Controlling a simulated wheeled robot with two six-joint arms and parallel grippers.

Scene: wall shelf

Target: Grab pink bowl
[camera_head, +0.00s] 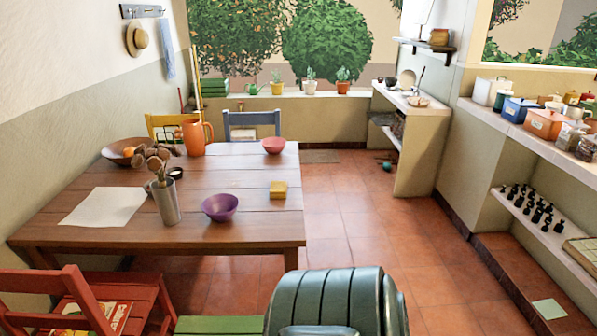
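A pink bowl (273,145) sits upright near the far right corner of the wooden table (240,188). It looks small and empty from here. Nothing stands right around it. A purple bowl (220,207) sits nearer, at the front of the table. Neither of my grippers is in view, and no arm of mine shows.
Tiled floor (365,215) right of the table is clear.

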